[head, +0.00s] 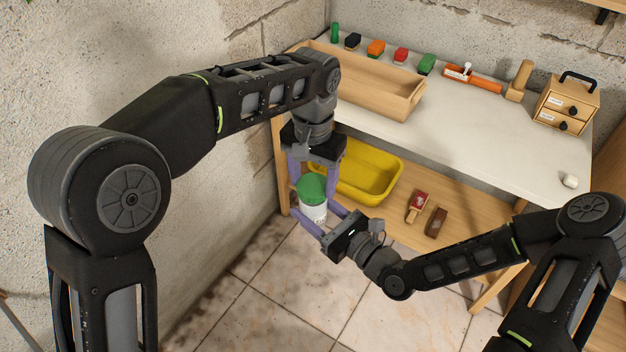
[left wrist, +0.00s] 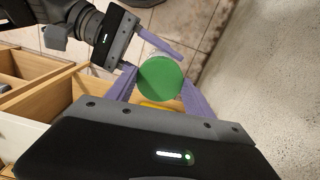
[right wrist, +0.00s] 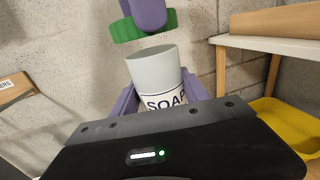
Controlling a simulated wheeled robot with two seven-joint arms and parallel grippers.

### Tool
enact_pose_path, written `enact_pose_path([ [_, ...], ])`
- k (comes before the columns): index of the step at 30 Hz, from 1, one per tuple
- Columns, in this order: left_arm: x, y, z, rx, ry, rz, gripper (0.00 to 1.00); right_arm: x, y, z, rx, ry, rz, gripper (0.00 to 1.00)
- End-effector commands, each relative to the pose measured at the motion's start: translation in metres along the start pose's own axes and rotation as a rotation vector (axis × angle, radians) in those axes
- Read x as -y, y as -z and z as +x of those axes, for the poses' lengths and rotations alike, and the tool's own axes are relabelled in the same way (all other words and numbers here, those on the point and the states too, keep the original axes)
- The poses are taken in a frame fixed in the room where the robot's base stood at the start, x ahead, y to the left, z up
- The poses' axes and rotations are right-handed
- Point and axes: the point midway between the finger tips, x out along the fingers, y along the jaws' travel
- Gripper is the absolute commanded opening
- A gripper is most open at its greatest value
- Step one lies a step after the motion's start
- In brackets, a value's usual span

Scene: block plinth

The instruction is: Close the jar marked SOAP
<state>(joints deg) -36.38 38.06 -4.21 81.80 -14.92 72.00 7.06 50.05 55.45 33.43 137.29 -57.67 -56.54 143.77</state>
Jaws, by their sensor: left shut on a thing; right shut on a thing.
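The white jar (right wrist: 155,72) bears a SOAP label in the right wrist view, and its top faces up. My right gripper (right wrist: 155,98) is shut on the jar's body; in the head view the jar (head: 314,213) is held in the air in front of the bench. The green lid (right wrist: 141,28) is held above the jar, with a visible gap and a little to its left in the right wrist view. My left gripper (left wrist: 158,88) is shut on the green lid (left wrist: 160,79), which hides most of the jar in the left wrist view.
A white-topped bench (head: 470,125) carries a wooden tray (head: 365,85), several coloured blocks, and a small drawer box (head: 566,103). A yellow tub (head: 368,172) and two brushes lie on the lower shelf. A wall stands close on the left.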

Motion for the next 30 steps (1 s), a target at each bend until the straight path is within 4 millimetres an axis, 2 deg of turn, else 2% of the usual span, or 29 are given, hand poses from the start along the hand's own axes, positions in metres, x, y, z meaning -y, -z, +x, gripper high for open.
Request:
enact_pose_path([
  [5, 0.0, 0.0, 0.001, 0.0, 0.0, 0.0, 0.23, 0.0, 0.0, 0.0, 0.001, 0.0, 0.0, 0.0],
  [15, 0.0, 0.0, 0.017, 0.0, 0.0, -0.001, 0.23, 0.0, 0.0, 0.0, 0.001, 0.0, 0.0, 0.0],
  [30, 0.0, 0.0, 0.018, 0.0, 0.0, 0.0, 0.23, 0.0, 0.0, 0.0, 0.001, 0.0, 0.0, 0.0],
])
